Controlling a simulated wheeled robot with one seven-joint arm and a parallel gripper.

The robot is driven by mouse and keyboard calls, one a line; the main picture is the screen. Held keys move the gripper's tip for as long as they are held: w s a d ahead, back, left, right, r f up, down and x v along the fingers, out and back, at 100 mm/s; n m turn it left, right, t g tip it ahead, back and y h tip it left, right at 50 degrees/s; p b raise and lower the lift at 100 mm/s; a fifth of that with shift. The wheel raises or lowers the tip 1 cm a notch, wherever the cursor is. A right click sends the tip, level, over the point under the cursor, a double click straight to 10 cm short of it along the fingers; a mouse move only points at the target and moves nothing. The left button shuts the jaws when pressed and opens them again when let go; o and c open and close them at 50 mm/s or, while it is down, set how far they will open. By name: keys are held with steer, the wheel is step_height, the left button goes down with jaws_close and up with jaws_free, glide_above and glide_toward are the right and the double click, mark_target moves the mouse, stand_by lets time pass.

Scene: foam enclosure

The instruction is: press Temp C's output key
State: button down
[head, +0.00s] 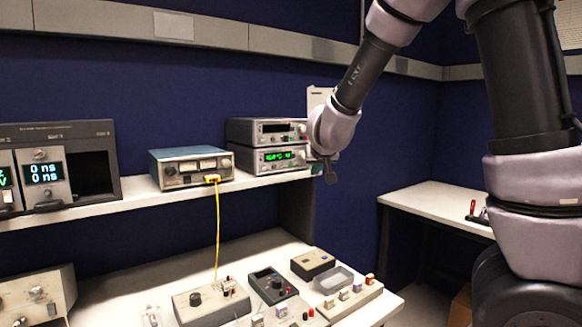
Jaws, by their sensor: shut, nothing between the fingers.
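Two stacked grey instruments stand at the right end of the shelf. The upper one (266,131) has a dark display, and the lower one (271,159) has a lit green display. Their labels are too small to read, so I cannot tell which unit is Temp C or which key is its output key. My gripper (330,178) is shut and empty, small and dark in this view. It hangs just right of the stack's front, near the shelf's right end. I cannot tell whether it touches anything. My wrist covers part of the stack's right edge.
A blue-grey instrument (191,166) with a yellow cable (217,230) stands left of the stack. Farther left is a dark rack (70,165) with lit displays. The bench (120,292) below holds several small boxes. A side table (430,200) stands at right.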

steer(key=shift+w+a, duration=0.8)
steer(key=shift+w, duration=0.4)
steer(key=shift+w+a, duration=0.85)
steer(key=shift+w, duration=0.4)
steer(key=shift+w+a, duration=0.8)
steer(key=shift+w, duration=0.4)
steer(key=shift+w, duration=0.1)
steer(key=shift+w+a, duration=0.25)
steer(key=shift+w+a, duration=0.15)
steer(key=shift+w, duration=0.1)
steer(key=shift+s, duration=0.1)
steer(key=shift+s+d, duration=0.4)
steer(key=shift+s, duration=0.1)
steer(key=s+d, duration=0.2)
steer(key=s, duration=0.2)
steer(key=shift+s+d, duration=0.1)
steer(key=shift+d, duration=0.3)
